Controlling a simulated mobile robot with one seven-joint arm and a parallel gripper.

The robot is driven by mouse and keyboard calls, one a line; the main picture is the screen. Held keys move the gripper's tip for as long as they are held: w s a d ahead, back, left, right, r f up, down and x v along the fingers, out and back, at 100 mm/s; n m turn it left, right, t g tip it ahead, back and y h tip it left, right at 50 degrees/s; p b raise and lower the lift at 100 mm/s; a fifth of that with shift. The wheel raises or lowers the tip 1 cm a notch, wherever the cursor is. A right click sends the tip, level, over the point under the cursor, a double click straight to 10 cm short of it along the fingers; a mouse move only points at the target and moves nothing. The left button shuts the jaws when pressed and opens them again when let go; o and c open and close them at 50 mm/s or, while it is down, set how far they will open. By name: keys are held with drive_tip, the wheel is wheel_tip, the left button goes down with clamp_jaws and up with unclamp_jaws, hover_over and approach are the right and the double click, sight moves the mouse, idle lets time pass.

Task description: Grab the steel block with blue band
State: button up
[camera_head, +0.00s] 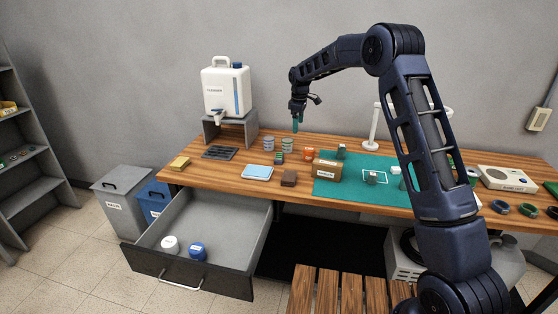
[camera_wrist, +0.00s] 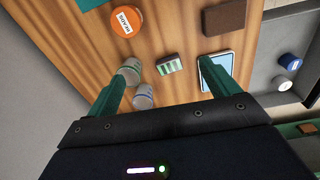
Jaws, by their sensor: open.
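My gripper (camera_head: 296,124) is open and empty above the back of the wooden workbench; its green fingers spread wide in the wrist view (camera_wrist: 162,69). Two grey metallic round pieces stand on the bench below it. One has a bluish band (camera_head: 268,143) and shows near the left finger in the wrist view (camera_wrist: 143,98). The other has a greenish band (camera_head: 285,145) and stands beside it (camera_wrist: 130,71).
A white dispenser (camera_head: 226,88) stands back left. An open drawer (camera_head: 190,280) juts out in front.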

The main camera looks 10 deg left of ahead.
drive_tip(key=w+a+f+n, duration=0.1)
drive_tip(key=a+f+n, duration=0.1)
drive_tip(key=a+f, duration=0.65)
hover_over(279, 155)
drive_tip(key=d, duration=0.1)
drive_tip(key=shift+g, duration=0.3)
wheel_tip(279, 155, down, 6)
drive_tip(key=shift+s+r, duration=0.1)
drive_tip(key=shift+r, duration=0.15)
drive_tip(key=shift+s+a+f, duration=0.1)
drive_tip(key=shift+a+f, duration=0.15)
drive_tip(key=shift+f, duration=1.05)
drive_tip(key=shift+s+a+f, duration=0.1)
drive_tip(key=shift+a+f, duration=0.1)
drive_tip(key=shift+f, duration=1.05)
drive_tip(key=shift+c, duration=0.5)
drive_tip(key=shift+w, duration=0.1)
drive_tip(key=c, duration=1.4)
